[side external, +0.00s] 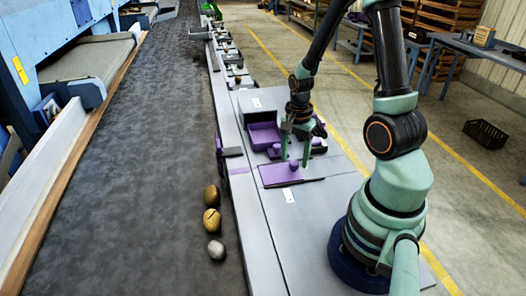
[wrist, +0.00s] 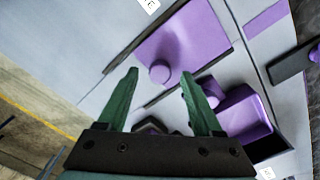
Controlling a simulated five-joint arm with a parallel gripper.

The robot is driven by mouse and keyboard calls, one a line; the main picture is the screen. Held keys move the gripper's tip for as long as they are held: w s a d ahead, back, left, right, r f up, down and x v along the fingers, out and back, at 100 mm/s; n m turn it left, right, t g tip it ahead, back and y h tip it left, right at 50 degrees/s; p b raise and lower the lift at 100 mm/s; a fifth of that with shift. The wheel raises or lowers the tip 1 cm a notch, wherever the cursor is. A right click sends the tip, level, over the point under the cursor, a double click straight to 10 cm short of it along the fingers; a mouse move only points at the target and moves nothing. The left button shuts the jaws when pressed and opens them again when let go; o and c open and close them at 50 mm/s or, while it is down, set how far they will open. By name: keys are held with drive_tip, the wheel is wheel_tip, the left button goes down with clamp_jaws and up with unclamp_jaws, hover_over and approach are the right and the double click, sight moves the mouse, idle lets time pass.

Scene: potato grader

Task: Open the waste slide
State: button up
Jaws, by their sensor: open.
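The slide is a flat purple plate (side external: 279,175) on the grey table, with a round purple knob (side external: 294,165) on it. In the wrist view the plate (wrist: 192,38) lies beyond the fingertips, and its knob (wrist: 159,73) shows between them. A white label, only partly readable, sits next to the plate (wrist: 150,4). My gripper (side external: 296,162) is open and empty, pointing down close over the knob. In the wrist view its green fingers (wrist: 159,75) are spread to either side of the knob, without visible contact.
A purple tray (side external: 263,136) stands just behind the plate, with another purple knobbed piece (side external: 275,151) near it. The dark belt (side external: 120,150) runs along the left; several potatoes (side external: 212,220) lie along its right edge. The grey table (side external: 305,245) is bare in front of the plate.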

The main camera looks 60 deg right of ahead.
drive_tip(key=shift+f, duration=0.6)
drive_tip(key=shift+c, duration=0.4)
clamp_jaws()
idle(0.8)
